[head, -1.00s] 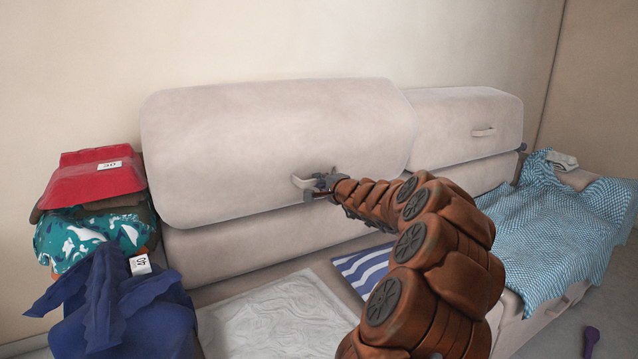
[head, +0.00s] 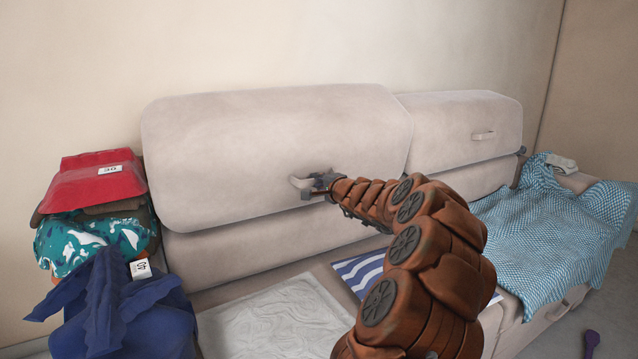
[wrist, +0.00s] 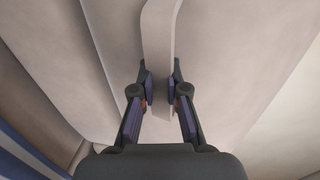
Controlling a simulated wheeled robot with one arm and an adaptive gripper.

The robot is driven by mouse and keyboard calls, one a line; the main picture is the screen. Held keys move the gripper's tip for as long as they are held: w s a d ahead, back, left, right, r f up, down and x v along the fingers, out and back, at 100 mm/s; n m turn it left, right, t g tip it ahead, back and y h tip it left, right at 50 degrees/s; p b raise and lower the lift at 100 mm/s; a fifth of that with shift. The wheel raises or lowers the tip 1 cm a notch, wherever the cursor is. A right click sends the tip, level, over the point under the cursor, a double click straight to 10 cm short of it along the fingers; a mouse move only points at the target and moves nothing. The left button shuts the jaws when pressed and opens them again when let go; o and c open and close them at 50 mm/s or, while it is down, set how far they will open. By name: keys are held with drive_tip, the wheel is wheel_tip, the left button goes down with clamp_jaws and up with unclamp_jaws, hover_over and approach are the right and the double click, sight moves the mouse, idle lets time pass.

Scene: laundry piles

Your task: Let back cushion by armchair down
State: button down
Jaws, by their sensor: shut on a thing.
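The large beige back cushion (head: 270,140) is on the left half of the sofa, raised above the lower backrest and standing out from the wall. A light strap-like handle (head: 301,182) is on its lower front. My gripper (head: 318,184) is at this handle, and in the wrist view my gripper (wrist: 157,90) has its two fingers on either side of the handle (wrist: 158,50), closed on it. The cushion (wrist: 225,50) fills much of the wrist view. No armchair is clearly visible.
A second back cushion (head: 465,125) with its own handle is at right. A clothes pile with a red garment (head: 95,185) and a blue one (head: 120,310) stands at left. A blue patterned blanket (head: 550,230) and a striped cloth (head: 360,268) lie on the seat.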

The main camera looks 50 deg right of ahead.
sight(313, 172)
drive_tip(key=shift+w+d+r+p, duration=0.2)
drive_tip(key=shift+w+p, duration=0.1)
drive_tip(key=shift+w, duration=0.2)
drive_tip(key=shift+w+d+r+p, duration=0.15)
drive_tip(key=shift+w+p, duration=0.15)
drive_tip(key=shift+w, duration=0.2)
drive_tip(key=shift+w+d+r+p, duration=0.2)
drive_tip(key=shift+w+p, duration=0.1)
drive_tip(key=shift+w, duration=0.3)
drive_tip(key=shift+w+d+r, duration=0.1)
drive_tip(key=shift+w, duration=0.05)
drive_tip(key=shift+w+d+p, duration=0.15)
drive_tip(key=shift+w+p, duration=0.35)
drive_tip(key=shift+w, duration=0.2)
drive_tip(key=shift+w+d+r+p, duration=0.15)
drive_tip(key=shift+w+d+p, duration=0.1)
drive_tip(key=shift+w, duration=0.15)
drive_tip(key=shift+w+d+r+p, duration=0.1)
drive_tip(key=shift+w+p, duration=0.15)
drive_tip(key=shift+w, duration=0.15)
drive_tip(key=c, duration=1.2)
unclamp_jaws()
drive_tip(key=shift+o, duration=0.4)
drive_tip(key=shift+r, duration=0.1)
